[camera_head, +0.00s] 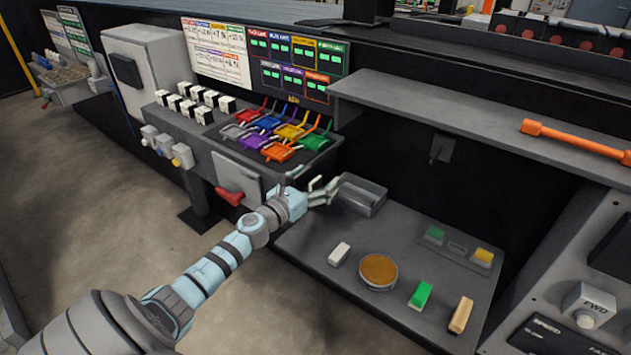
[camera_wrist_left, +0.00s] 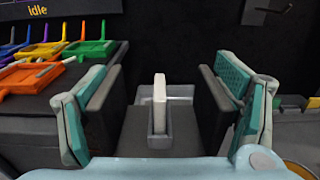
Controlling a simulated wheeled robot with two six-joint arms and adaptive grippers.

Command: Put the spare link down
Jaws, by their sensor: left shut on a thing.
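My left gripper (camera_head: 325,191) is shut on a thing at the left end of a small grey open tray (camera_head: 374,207). The wrist view shows its two dark finger pads (camera_wrist_left: 159,112) with a narrow whitish piece (camera_wrist_left: 159,92) between them, which I take for the spare link. Where the pads touch it is not clear. The grey tray (camera_wrist_left: 181,94) lies just behind the piece in that view. Whether the piece rests on anything cannot be told. In the head view the fingers hide most of it. My right gripper is out of view.
The lower bench holds a white block (camera_head: 339,254), a round tan-topped dish (camera_head: 378,269), a green-and-white block (camera_head: 420,295) and a tan block (camera_head: 461,314). Coloured frames (camera_head: 278,151) lie left of the tray. A shelf (camera_head: 450,118) with an orange bar (camera_head: 575,139) overhangs the right.

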